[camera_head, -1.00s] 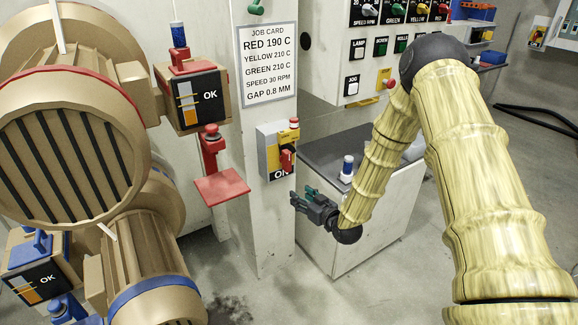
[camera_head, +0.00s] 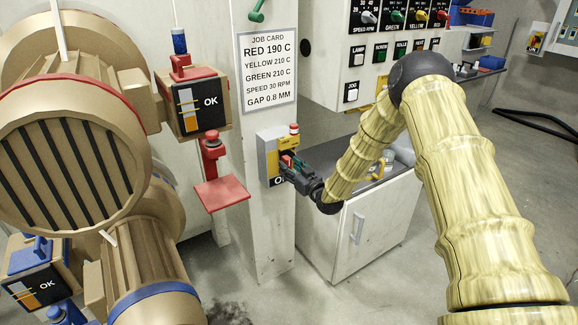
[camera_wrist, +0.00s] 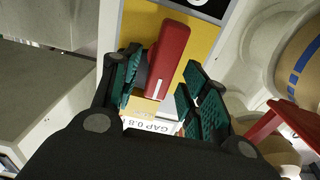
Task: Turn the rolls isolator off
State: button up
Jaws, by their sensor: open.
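The isolator (camera_head: 264,147) is a grey box with a yellow face, fixed to the pale post below the job card. Its red handle (camera_wrist: 173,50) has a white line and lies over the yellow plate in the wrist view. A dark label with a partly covered "O" shows at the box's lower edge in the head view. My gripper (camera_wrist: 160,88) is open at the isolator's face, its green-padded fingers on either side of the handle's near end. I cannot tell whether the pads touch it. In the head view my gripper (camera_head: 289,166) hides part of the handle.
A red bracket (camera_head: 222,192) juts out left of the isolator. The job card (camera_head: 267,68) hangs above. A white cabinet (camera_head: 379,225) stands to the right, partly behind my arm. A control panel (camera_head: 385,45) with knobs is further up.

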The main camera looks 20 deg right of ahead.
jog(key=shift+w+a, duration=0.15)
jog(key=shift+w, duration=0.45)
jog(key=shift+c, duration=0.4)
grip_shut()
